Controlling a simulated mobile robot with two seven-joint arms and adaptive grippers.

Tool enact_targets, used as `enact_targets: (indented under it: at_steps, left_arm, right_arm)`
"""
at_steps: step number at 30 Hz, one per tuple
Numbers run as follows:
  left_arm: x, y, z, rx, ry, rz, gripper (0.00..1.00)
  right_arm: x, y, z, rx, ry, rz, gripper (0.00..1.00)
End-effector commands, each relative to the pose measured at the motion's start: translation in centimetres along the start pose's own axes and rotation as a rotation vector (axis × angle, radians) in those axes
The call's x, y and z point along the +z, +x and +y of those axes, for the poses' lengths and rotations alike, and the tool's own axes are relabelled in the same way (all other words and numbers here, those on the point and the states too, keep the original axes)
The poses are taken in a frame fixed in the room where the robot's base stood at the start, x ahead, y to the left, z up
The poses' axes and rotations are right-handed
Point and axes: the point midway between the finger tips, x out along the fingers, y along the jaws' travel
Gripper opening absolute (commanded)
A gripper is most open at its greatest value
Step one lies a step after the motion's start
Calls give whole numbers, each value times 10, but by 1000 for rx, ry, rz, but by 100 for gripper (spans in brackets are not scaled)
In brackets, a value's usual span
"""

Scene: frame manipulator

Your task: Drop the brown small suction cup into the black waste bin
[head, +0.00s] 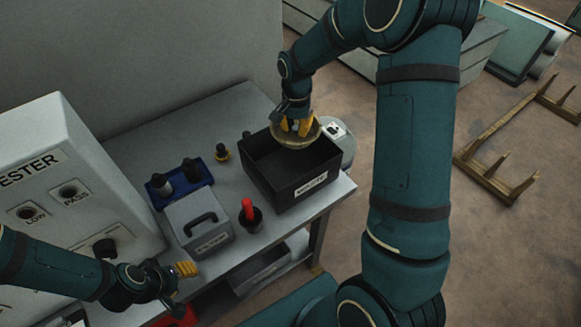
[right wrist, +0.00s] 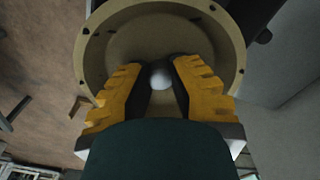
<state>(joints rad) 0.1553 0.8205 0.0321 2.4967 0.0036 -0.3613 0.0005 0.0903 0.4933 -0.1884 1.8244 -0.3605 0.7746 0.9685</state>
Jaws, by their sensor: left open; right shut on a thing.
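The black waste bin (head: 262,178) stands on the grey table near its right end, with a white label on its front. My right gripper (head: 297,127) is shut on a brown round piece (head: 291,141), seemingly the suction cup, over the bin's back right part. In the right wrist view, the yellow fingers (right wrist: 160,85) close around its middle, beside a pale round knob; its wide rim (right wrist: 92,50) has small holes. I cannot tell how far it is above the bin's rim. My left gripper (head: 187,269) is open and empty at the lower left, near the table's front edge.
A grey case with a handle (head: 197,222), a blue tray (head: 180,182) with dark pieces, a small black-and-brass piece (head: 221,152) and a red-handled tool in a black holder (head: 250,214) stand left of the bin. A white tester (head: 60,180) fills the left.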

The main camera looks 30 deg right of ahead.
Motion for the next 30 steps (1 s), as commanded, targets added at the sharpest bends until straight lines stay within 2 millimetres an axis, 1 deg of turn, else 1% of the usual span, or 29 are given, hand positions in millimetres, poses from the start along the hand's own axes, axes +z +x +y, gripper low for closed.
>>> enact_targets:
  at_steps: [1, 3, 10, 11, 12, 13, 23, 26, 29, 30]
  left_arm:
    - [0, 4, -1, 0, 0, 1, 47]
    - [0, 5, -2, -1, 0, 1, 47]
    - [0, 4, -1, -1, 0, 2, 47]
    - [0, 4, -1, -1, 0, 2, 47]
    - [0, 4, -1, -1, 0, 2, 47]
    - [0, 4, -1, -1, 0, 2, 47]
    - [0, 4, -2, -1, -1, 2, 47]
    - [0, 4, -2, -1, -1, 2, 47]
    - [0, 4, -2, -1, -1, 2, 47]
    - [0, 4, -2, -1, -1, 2, 47]
  right_arm:
    - [0, 5, 0, 0, 0, 0, 0]
    - [0, 6, 0, 0, 0, 0, 0]
    - [0, 6, 0, -1, 0, 1, 0]
    - [0, 6, 0, -1, 0, 1, 28]
    - [0, 6, 0, -1, 0, 1, 42]
    - [0, 6, 0, -1, 0, 1, 48]
    - [0, 4, 0, 0, -1, 1, 48]
    - [0, -4, -1, -2, -1, 3, 48]
    - [0, -18, -1, -3, -1, 3, 48]
    - [0, -26, 0, -3, -1, 4, 48]
